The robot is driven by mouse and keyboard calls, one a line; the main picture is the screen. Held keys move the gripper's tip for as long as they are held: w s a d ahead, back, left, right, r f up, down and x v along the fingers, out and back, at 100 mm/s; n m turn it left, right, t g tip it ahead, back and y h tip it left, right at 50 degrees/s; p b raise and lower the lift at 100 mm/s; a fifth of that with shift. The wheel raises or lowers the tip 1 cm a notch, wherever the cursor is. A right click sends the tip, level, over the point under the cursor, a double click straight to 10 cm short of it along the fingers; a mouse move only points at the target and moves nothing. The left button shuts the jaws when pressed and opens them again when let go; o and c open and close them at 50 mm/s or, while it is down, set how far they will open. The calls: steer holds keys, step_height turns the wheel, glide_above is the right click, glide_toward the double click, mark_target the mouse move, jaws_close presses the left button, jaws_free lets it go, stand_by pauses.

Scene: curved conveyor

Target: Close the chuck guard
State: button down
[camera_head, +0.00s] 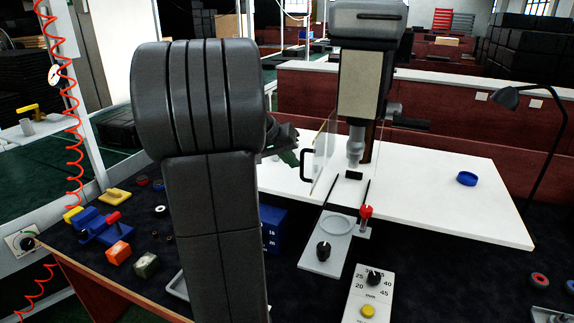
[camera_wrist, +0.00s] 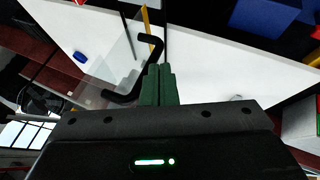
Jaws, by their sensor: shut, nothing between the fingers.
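The chuck guard (camera_head: 323,158) is a clear panel with a black bar handle (camera_head: 305,165). It stands upright at the left of the drill press (camera_head: 366,85), swung out beside the chuck (camera_head: 355,143). In the wrist view the clear panel (camera_wrist: 108,68) and its black handle (camera_wrist: 154,48) lie just ahead and left of my fingers. My gripper (camera_head: 291,157) has green fingers, shut and empty, just left of the handle; they also show in the wrist view (camera_wrist: 158,72). I cannot tell whether they touch the handle. My arm hides part of the gripper.
A white table (camera_head: 450,200) lies behind the press, with a blue round dish (camera_head: 467,179) at right. A blue box (camera_head: 272,228) stands below my gripper. A dial panel (camera_head: 368,298) is in front. A lamp (camera_head: 508,98) stands at right. Small parts lie at left.

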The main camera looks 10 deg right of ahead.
steer(key=s+d+n+t+y+p, duration=0.1)
steer(key=s+d+n, duration=0.1)
steer(key=d, duration=0.8)
steer(key=s+d+n+t+y+p, duration=0.1)
steer(key=s+d+n+p, duration=0.1)
steer(key=d, duration=0.8)
steer(key=shift+d+n+t, duration=0.4)
steer(key=shift+n, duration=0.3)
